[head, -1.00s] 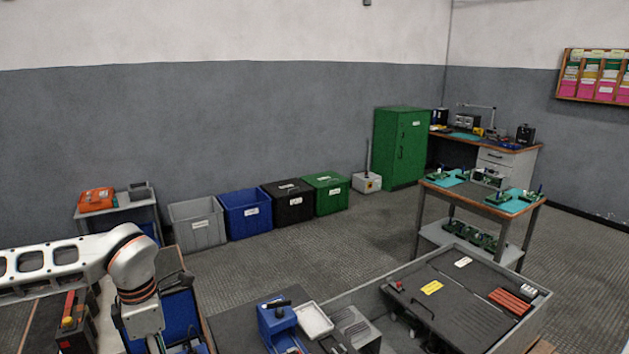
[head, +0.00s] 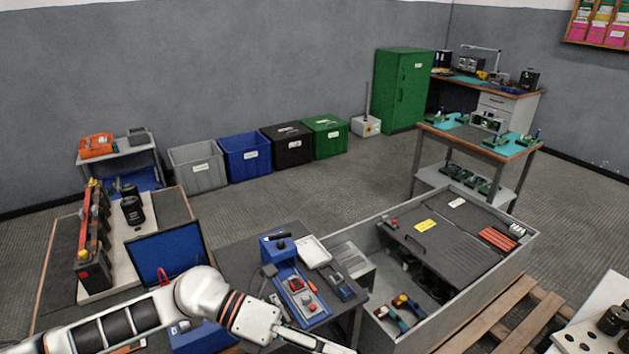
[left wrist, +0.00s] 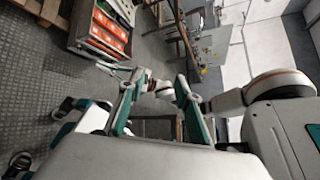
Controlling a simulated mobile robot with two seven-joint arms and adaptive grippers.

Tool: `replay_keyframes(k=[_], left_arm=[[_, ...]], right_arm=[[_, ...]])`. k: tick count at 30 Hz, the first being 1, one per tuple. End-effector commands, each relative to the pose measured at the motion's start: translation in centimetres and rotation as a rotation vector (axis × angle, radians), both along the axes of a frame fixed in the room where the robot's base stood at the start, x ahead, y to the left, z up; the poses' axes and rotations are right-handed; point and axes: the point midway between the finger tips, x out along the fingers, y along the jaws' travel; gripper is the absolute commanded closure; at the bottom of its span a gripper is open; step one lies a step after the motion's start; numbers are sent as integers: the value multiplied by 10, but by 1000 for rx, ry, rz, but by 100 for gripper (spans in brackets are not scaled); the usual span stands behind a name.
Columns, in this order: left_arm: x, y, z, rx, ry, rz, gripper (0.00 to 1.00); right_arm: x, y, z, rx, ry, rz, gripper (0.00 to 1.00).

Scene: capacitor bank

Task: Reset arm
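My left arm (head: 205,295) comes in from the lower left of the head view and bends across the bottom, in front of the small grey bench. Its far end runs out of the bottom edge, so its fingers are not seen there. In the left wrist view my left gripper (left wrist: 157,90) has its two fingers apart, with nothing seen between them but distant background. White arm parts with a dark-ringed joint (left wrist: 278,87) show at the right of that view. I cannot make out my right gripper in either view.
A grey bench with blue fixtures (head: 298,285) stands beyond the arm. A grey crate (head: 455,325) is to its right, near a wooden pallet (head: 490,315). A blue panel (head: 165,255) and a black cylinder (head: 132,210) are at the left. Open floor lies behind.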

Motion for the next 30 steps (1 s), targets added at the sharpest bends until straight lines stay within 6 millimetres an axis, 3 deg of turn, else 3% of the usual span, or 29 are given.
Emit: replay_keyframes(k=[3, 7, 11, 14, 18, 22, 26, 30], left_arm=[[1, -27, 29, -207, 187, 140, 66], [23, -32, 52, -401, 402, 322, 66], [54, -16, 55, -566, 638, 531, 66], [79, 10, 38, -672, 826, 706, 66], [101, 60, -12, -791, 1100, 971, 66], [98, 114, -81, -866, 1356, 1228, 66], [72, 163, -152, -906, 1580, 1461, 66], [27, 204, -217, -921, 1774, 1676, 66]], right_arm=[[0, -1, -1, -2, 1, -2, 100], [0, -2, -1, -2, 2, -4, 100], [0, -3, -1, -3, 2, -6, 100], [0, -4, -2, -5, 3, -8, 100], [0, -5, -2, -5, 4, -9, 100], [0, -5, -3, -5, 6, -9, 100], [-1, -5, -4, -6, 7, -10, 100], [-1, -6, -5, -7, 8, -11, 100]])
